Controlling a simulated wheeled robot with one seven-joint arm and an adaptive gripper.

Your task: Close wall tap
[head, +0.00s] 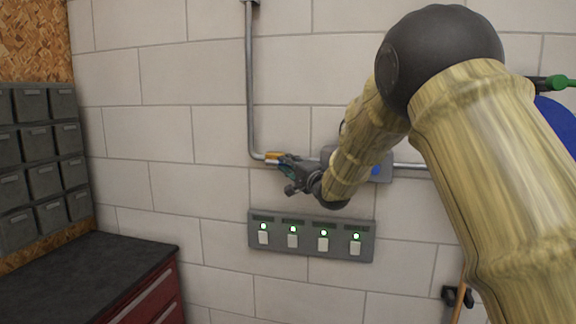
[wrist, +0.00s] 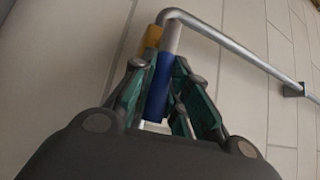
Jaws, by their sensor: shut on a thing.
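The wall tap shows a brass-yellow body (head: 272,155) on the grey pipe, just right of the pipe's bend. The yellow part also shows in the wrist view (wrist: 153,36). A blue tap handle (wrist: 159,85) lies between my fingers in the wrist view, roughly in line with the short pipe piece behind it. My gripper (head: 287,167) is at the tap, its fingers shut on the blue handle; the fingers also show in the wrist view (wrist: 160,80). In the head view my gripper and arm hide the handle and part of the pipe.
A grey pipe (head: 250,80) runs down the wall and bends right. A grey wall box (head: 384,171) is partly behind my arm. A switch panel (head: 310,250) with lit green lamps sits below my gripper. Grey bins (head: 44,180) and a dark-topped cabinet (head: 90,275) stand left.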

